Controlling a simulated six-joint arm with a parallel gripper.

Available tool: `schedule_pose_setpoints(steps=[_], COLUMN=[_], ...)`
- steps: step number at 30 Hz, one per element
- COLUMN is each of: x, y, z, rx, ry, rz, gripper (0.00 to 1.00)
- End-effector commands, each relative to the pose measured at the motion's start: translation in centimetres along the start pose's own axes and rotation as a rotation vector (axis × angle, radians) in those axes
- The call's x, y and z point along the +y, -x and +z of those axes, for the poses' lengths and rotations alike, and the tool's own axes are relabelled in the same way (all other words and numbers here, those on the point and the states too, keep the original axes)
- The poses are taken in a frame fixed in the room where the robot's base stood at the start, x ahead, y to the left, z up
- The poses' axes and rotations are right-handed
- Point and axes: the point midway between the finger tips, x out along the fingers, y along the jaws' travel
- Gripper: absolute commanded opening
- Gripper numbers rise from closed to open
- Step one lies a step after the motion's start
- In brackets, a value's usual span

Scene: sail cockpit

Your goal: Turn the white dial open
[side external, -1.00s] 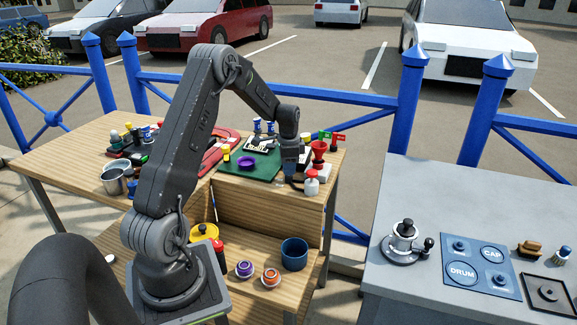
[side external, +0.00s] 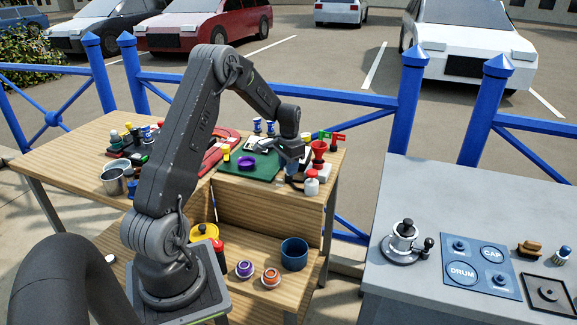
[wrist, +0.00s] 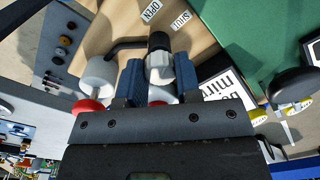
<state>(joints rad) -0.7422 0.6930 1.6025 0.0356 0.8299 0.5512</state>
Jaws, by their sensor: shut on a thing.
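The white dial (wrist: 160,75) shows between the two blue fingers of my gripper (wrist: 158,68) in the wrist view. My gripper is shut on it, a finger on either side. A dark cap (wrist: 159,41) and a bent black rod (wrist: 125,46) adjoin the dial. Small OPEN (wrist: 150,12) and SHUT (wrist: 180,20) labels lie on the wood just beyond. In the side view my gripper (side external: 289,172) is at the bench's right part, and the dial is too small and covered to make out.
A white bottle with a red cap (side external: 311,187) and a red funnel (side external: 318,152) stand close to the right of my gripper. A green mat (side external: 262,172) with a purple ring (side external: 246,162) lies to the left. A blue cup (side external: 294,254) stands on the lower shelf.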

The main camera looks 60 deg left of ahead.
Motion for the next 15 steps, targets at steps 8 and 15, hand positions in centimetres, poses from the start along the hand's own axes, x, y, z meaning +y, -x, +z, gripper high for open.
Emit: schedule_pose_setpoints(steps=[8, 15], x=[-0.01, -0.01], y=[0.07, 0.08], z=[-0.08, -0.1], rx=[-0.006, -0.013], ry=[0.263, 0.484], rz=[-0.002, -0.002], gripper=[0.08, 0.08])
